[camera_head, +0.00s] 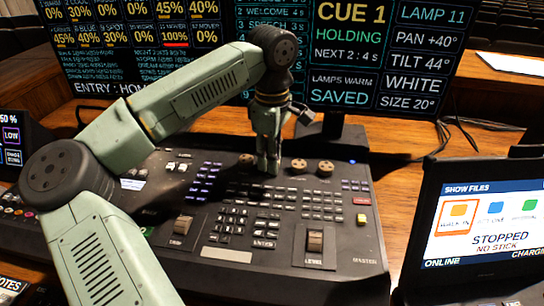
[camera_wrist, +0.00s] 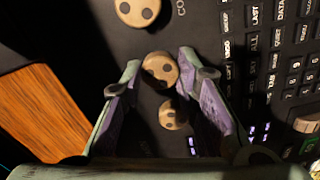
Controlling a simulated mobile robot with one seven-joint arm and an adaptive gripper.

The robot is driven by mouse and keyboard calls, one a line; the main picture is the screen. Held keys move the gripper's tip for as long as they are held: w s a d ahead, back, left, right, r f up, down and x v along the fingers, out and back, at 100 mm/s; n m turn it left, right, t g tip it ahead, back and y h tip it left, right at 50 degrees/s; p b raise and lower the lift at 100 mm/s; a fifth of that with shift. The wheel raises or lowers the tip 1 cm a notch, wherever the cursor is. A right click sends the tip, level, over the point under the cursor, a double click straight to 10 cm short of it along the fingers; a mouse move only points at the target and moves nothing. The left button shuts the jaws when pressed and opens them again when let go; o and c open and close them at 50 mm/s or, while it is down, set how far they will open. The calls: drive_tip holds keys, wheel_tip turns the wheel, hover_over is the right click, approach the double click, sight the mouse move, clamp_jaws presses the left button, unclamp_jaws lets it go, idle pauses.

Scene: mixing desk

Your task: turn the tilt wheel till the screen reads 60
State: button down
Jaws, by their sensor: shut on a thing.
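The screen (camera_head: 425,60) at the back right reads TILT 44°, below PAN +40°. My gripper (camera_head: 268,168) points down at the back of the desk, in a row of round tan knobs. In the wrist view the fingers of my gripper (camera_wrist: 161,68) stand on both sides of a tan knob with dark dots, the tilt wheel (camera_wrist: 160,70) by its place in the row. My gripper is shut on it. Its label cannot be read, and the fingers hide it in the head view.
Neighbouring knobs stand close: one to the right (camera_head: 298,166), also in the wrist view (camera_wrist: 138,12), and a smaller-looking one (camera_wrist: 173,115) on the other side. Keys fill the mixing desk (camera_head: 350,245) in front. A laptop (camera_head: 480,225) stands at the right.

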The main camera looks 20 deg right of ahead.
drive_tip(key=m, duration=0.6)
drive_tip(key=shift+m, duration=0.3)
idle(0.4)
drive_tip(key=c, duration=1.2)
unclamp_jaws()
